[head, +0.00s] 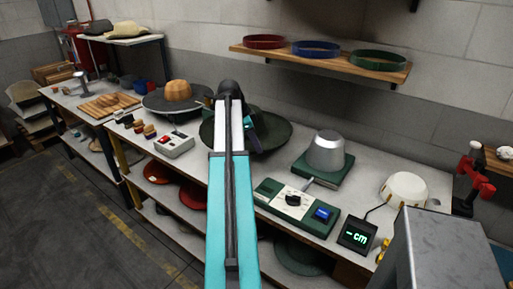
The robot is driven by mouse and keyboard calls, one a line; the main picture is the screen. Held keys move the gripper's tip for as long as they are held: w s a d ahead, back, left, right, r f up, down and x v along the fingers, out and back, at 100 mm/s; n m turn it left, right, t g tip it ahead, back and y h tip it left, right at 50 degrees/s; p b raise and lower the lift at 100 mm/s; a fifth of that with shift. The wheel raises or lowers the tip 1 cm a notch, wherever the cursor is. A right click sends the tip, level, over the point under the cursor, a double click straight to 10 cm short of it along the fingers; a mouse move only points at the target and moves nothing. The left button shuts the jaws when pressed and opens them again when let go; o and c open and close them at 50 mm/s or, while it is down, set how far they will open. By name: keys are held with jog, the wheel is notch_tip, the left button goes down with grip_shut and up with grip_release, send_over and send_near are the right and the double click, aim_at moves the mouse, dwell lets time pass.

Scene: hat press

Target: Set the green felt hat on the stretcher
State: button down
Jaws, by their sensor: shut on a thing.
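The green felt hat (275,136), dark with a wide brim, is at the middle of the bench in the head view. My teal arm crosses in front and hides much of its crown. My gripper (257,122) is at the hat, mostly hidden behind my arm, and is shut on it. I cannot tell whether the brim touches the bench. A silver dome (326,153) on a green base stands right of the hat, apart from it, with nothing on it. It looks like the stretcher, beside a control box (294,205) with a black dial and blue display.
A wooden crown block (178,91) on a dark disc stands left of the hat, behind a white control box (174,144). A white dome (407,187) and a "cm" display (356,235) are at right. A wall shelf (322,62) holds coloured bands above. A grey metal box (445,250) fills the lower right.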

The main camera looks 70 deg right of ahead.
jog(key=r, duration=0.3)
jog(key=r+p, duration=0.1)
jog(key=r, duration=0.1)
jog(key=shift+w+r, duration=0.15)
jog(key=shift+w, duration=0.25)
jog(key=w+a+n+t+h, duration=0.1)
jog(key=w+a+n+t, duration=0.2)
jog(key=w+a+n, duration=0.8)
jog(key=w+a+n+t+h, duration=0.1)
jog(key=w+a+n+t, duration=0.15)
jog(key=w+a, duration=1.5)
jog(key=w+a+f+n+t+y, duration=0.1)
jog(key=w+a+n, duration=0.3)
jog(key=a, duration=0.9)
jog(key=w+a+f+n+t+y+b, duration=0.1)
jog(key=w+a+n, duration=0.4)
jog(key=a, duration=0.7)
jog(key=w+a+f+n+t+y, duration=0.1)
jog(key=w+a+n, duration=0.4)
jog(key=a, duration=0.8)
jog(key=shift+w+a+n+y, duration=0.15)
jog(key=shift+a+n+y, duration=0.15)
jog(key=shift+n+y, duration=0.6)
